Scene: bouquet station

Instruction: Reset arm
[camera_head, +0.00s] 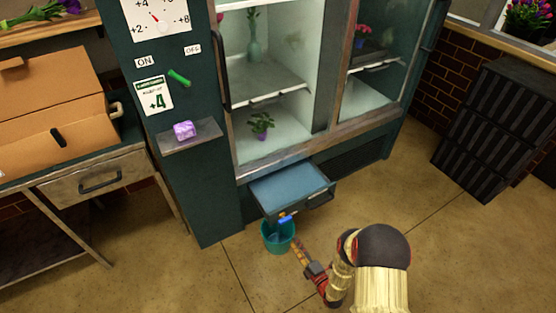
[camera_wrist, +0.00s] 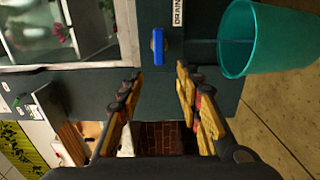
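My arm reaches down in front of the flower fridge (camera_head: 265,165), with my gripper (camera_head: 298,245) low and just right of a teal bucket (camera_head: 279,243). In the wrist view my gripper (camera_wrist: 159,78) has its two fingers spread with nothing between them. A drain valve with a blue handle (camera_wrist: 158,46) is just beyond the fingertips, apart from them. The blue handle (camera_head: 286,219) also shows above the bucket in the head view. The bucket (camera_wrist: 235,40) is right of the fingers in the wrist view; a thin pale line runs from the valve toward it.
A drawer (camera_head: 290,187) stands pulled out above the bucket. Left are a shelf with a purple block (camera_head: 184,130) and a workbench (camera_head: 97,180) with a cardboard box (camera_head: 50,105). Dark crates (camera_head: 495,130) stand at right. The floor (camera_head: 440,255) right of my arm is clear.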

